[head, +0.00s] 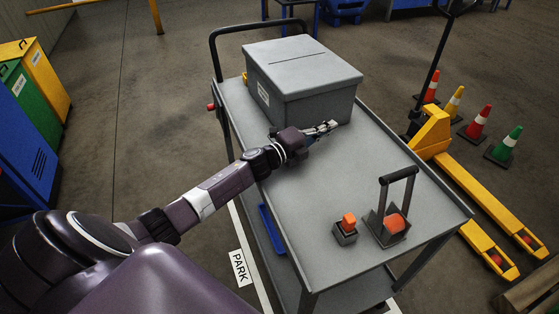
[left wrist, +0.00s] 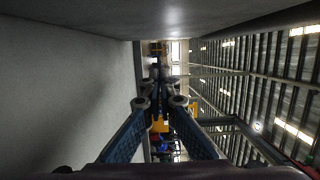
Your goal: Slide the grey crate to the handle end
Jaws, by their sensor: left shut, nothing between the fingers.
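The grey crate (head: 318,104) is a closed box with a slot in its lid and a white label. It stands upright on the grey cart top (head: 310,205), towards the end with the black loop handle (head: 259,27). My left gripper (head: 334,124) is shut and empty, low beside the crate's near face; I cannot tell whether it touches. In the left wrist view the closed fingers (left wrist: 160,92) show with nothing between them. Grey surfaces fill the left and top there, apparently the cart top and crate face. My right gripper is not in view.
On the cart's near end stand a small block with an orange piece (head: 348,221) and a handled fixture with an orange roll (head: 396,223). The cart top between them and the crate is mostly clear. A yellow pallet truck (head: 470,185) and several cones stand right.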

